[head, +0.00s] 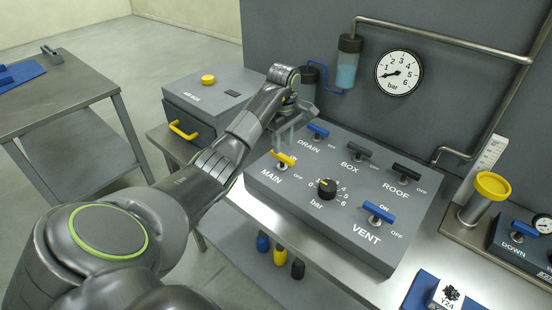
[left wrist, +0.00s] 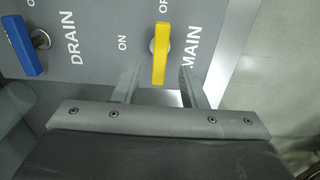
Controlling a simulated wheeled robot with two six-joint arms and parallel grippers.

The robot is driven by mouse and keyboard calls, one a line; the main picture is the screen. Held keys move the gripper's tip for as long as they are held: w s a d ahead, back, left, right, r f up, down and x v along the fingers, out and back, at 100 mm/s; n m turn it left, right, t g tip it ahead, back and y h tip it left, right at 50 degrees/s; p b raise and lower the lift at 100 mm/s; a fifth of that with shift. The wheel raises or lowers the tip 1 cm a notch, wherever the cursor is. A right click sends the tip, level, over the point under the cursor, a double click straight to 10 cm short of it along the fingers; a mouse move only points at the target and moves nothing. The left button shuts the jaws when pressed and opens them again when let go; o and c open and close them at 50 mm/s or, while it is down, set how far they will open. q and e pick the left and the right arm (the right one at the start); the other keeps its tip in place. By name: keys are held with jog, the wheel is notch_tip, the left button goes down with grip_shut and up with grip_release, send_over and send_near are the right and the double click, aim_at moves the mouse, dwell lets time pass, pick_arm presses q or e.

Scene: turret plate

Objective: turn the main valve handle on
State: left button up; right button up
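The yellow MAIN handle (head: 283,159) sits at the far-left front of the grey valve panel (head: 345,232). In the left wrist view, the yellow handle (left wrist: 160,55) lies lengthwise up the picture, with OFF printed beyond its far end and ON beside it to the left. My left gripper (head: 287,136) is above the panel, just behind the handle in the head view. Its two fingers (left wrist: 158,88) are apart, one on each side of the handle's near end, with gaps visible. Whether they are down at handle height is unclear. My right gripper is not in view.
The blue DRAIN handle (head: 318,131) is close to my left gripper. BOX (head: 351,149), ROOF (head: 401,172) and blue VENT (head: 379,212) handles and a black bar knob (head: 327,188) share the panel. A grey box (head: 205,104) with a yellow grip stands left.

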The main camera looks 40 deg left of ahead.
aim_at(282, 156)
pick_arm(q)
jog(key=shift+f+b, duration=1)
jog(key=shift+f, duration=1.15)
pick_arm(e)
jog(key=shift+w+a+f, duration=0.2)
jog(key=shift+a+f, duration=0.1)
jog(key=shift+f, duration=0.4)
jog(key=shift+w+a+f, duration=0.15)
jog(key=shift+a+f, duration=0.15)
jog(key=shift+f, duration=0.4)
pick_arm(q)
grip_shut()
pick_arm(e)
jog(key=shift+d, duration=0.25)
